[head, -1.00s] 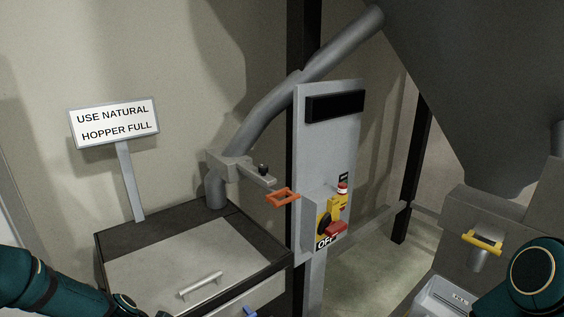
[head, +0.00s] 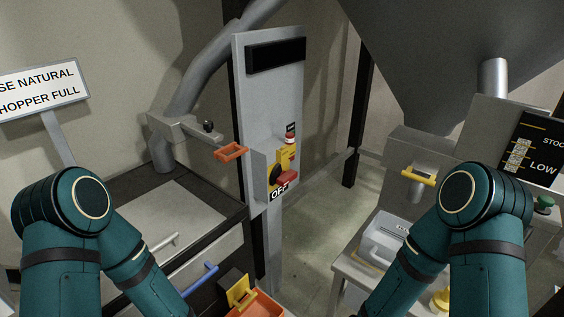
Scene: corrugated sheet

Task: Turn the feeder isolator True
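The feeder isolator (head: 283,172) is a yellow switch plate with a dark rotary part and a red handle (head: 287,178). It sits low on a grey upright panel (head: 268,110) in the middle of the head view. A label reading OFF (head: 279,192) shows just under the red handle. A red button (head: 290,139) is above the switch. My left and right arms rise from the bottom left and bottom right, well apart from the isolator. Both grippers are out of the picture, so their state is hidden.
An orange handle (head: 231,151) sticks out left of the panel, near a pipe clamp (head: 185,126). A yellow handle (head: 419,177) is under the hopper (head: 440,60). A dark-rimmed bin (head: 192,212) stands left, and an orange tray (head: 262,304) is at the bottom. Open floor (head: 310,225) shows right of the panel.

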